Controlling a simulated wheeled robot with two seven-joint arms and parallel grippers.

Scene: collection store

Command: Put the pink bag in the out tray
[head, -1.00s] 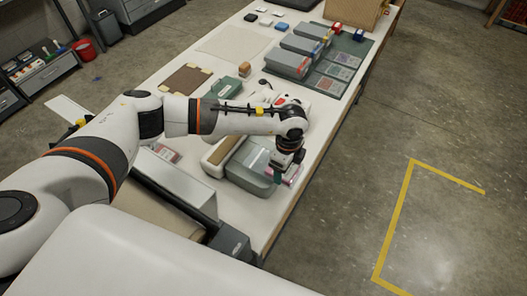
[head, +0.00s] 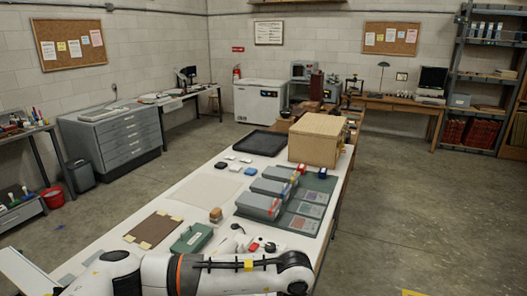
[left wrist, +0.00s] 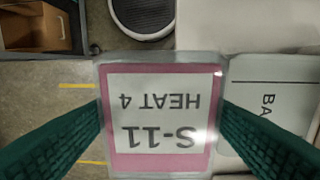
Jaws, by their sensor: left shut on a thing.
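The pink bag (left wrist: 109,148) is a clear flat pouch with a pink border and a white label reading "S-11 HEAT 4", upside down in the left wrist view. My left gripper (left wrist: 162,105) has green ridged fingers on both sides of the bag and is shut on it. In the head view only my left arm shows along the bottom edge; its gripper and the bag are out of that frame. A black, low-rimmed tray (head: 256,143) lies at the far end of the table, seemingly empty; no label is readable on it. My right gripper is not in view.
A cardboard box (head: 316,140) stands beside the black tray. Grey boxes (head: 258,206) stand on a dark mat mid-table, with a green box (head: 192,238) nearer. A pale lidded box (left wrist: 270,90) marked "BA" sits right of the bag. A bare pale sheet (head: 207,189) lies left.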

